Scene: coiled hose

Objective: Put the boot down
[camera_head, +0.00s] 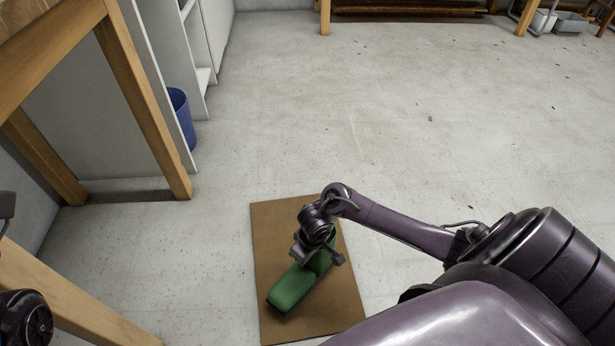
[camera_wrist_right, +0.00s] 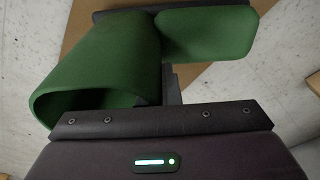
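A green boot (camera_head: 292,288) with a dark sole is over the brown mat (camera_head: 268,240), its toe toward the lower left. I cannot tell whether its sole touches the mat. My right gripper (camera_head: 312,257) is at the boot's shaft. In the right wrist view, the shaft of the boot (camera_wrist_right: 95,65) opens toward the camera at left, and the toe lies at upper right. My right gripper's fingers (camera_wrist_right: 168,88) are close together at the shaft's edge and look shut on it; their tips are partly hidden.
A wooden table leg (camera_head: 145,110) and white shelving (camera_head: 160,80) with a blue bin (camera_head: 181,115) stand at left. Grey bins (camera_head: 570,23) are at the far right. The floor beyond the mat is open.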

